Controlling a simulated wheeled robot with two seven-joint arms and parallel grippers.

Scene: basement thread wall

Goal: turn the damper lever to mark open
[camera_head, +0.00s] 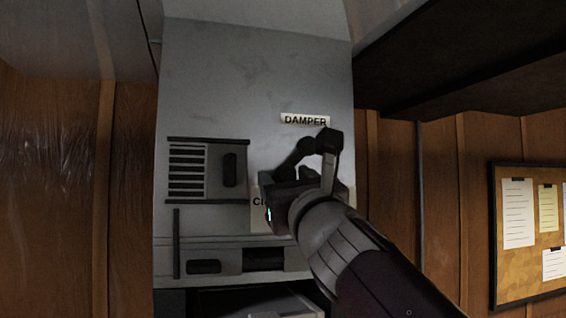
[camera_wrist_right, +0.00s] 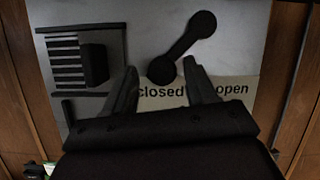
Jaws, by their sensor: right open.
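The damper lever (camera_wrist_right: 183,47) is a dark bar with rounded ends on the grey metal panel, slanting up to the right. Its upper part also shows in the head view (camera_head: 302,147), below a "DAMPER" label (camera_head: 305,121). In the right wrist view, a pale mark plate (camera_wrist_right: 160,92) below the lever reads "closed" at left and "open" (camera_wrist_right: 232,89) at right. My right gripper (camera_wrist_right: 159,66) is open, its fingers on either side of the lever's lower end in that picture; contact cannot be told. In the head view my right gripper (camera_head: 292,186) hides the lever's lower part and most of the plate. My left gripper is out of view.
Left of the lever is a slatted vent (camera_head: 187,172) with a dark handle (camera_head: 230,169) beside it. A ledge and slots (camera_head: 204,267) lie below. Wood-panelled walls flank the cabinet, with a cork board (camera_head: 529,270) at right and a dark overhang (camera_head: 470,75) above.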

